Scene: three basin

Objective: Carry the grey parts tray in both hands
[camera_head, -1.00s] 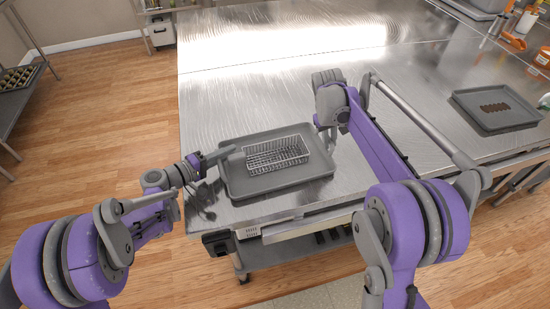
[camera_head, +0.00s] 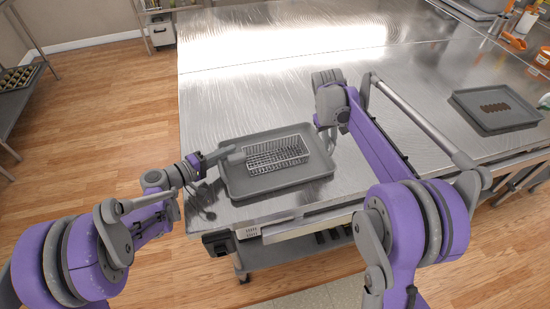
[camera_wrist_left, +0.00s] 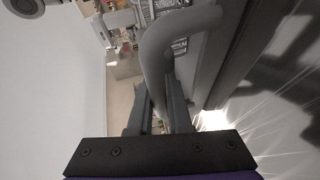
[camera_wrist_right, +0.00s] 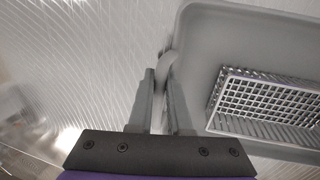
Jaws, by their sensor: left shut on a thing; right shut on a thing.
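The grey parts tray (camera_head: 238,188) is at the near left end of the steel table, with a wire basket (camera_head: 277,152) inside it. My left gripper (camera_head: 232,154) is at the tray's left side, shut on its rim; the left wrist view shows the fingers (camera_wrist_left: 160,115) close around a curved grey handle or rim part (camera_wrist_left: 152,50). My right gripper (camera_head: 326,128) is at the tray's right side, partly hidden by its own wrist. In the right wrist view the fingers (camera_wrist_right: 165,95) are shut on the tray's edge (camera_wrist_right: 190,50). The tray looks level.
The steel table (camera_head: 260,90) is wide and clear behind the tray. Another grey tray (camera_head: 480,122) with brown pieces (camera_head: 495,107) sits at the right. Orange items and bottles (camera_head: 514,42) stand at the far right. A shelf with a muffin tin (camera_head: 18,78) is at far left.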

